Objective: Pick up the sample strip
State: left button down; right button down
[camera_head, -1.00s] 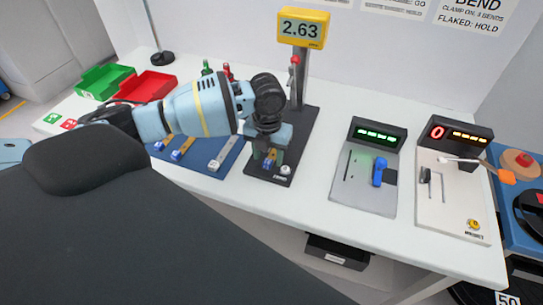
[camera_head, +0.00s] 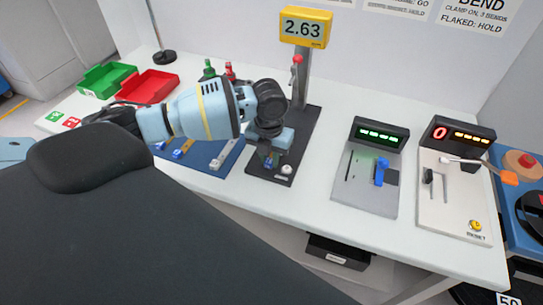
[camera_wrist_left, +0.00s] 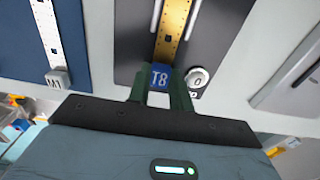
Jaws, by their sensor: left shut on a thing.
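A gold sample strip (camera_wrist_left: 173,30) with a blue end tag marked T8 (camera_wrist_left: 160,77) lies along the dark base of the gauge stand in the left wrist view. My left gripper (camera_wrist_left: 160,88) is shut on the blue tag, one green finger on each side. In the head view the left gripper (camera_head: 268,158) is low over the front of the dark base (camera_head: 300,135), and its fingers and wrist hide most of the strip. My right gripper is not in view.
A round button (camera_wrist_left: 198,78) sits close right of the tag. The gauge reads 2.63 (camera_head: 304,28). A blue mat (camera_head: 205,160) with several strips lies left. A tester with a blue lever (camera_head: 380,172) stands right. Green (camera_head: 103,82) and red (camera_head: 150,87) trays are at the far left.

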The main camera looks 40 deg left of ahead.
pick_arm(q)
jog(key=shift+r, duration=0.15)
notch_tip(320, 180, up, 4)
jog(key=shift+f, duration=0.25)
jog(key=s+r, duration=0.1)
jog(key=s, duration=1.5)
jog(key=shift+d+p, duration=0.3)
jog(key=shift+d, duration=0.1)
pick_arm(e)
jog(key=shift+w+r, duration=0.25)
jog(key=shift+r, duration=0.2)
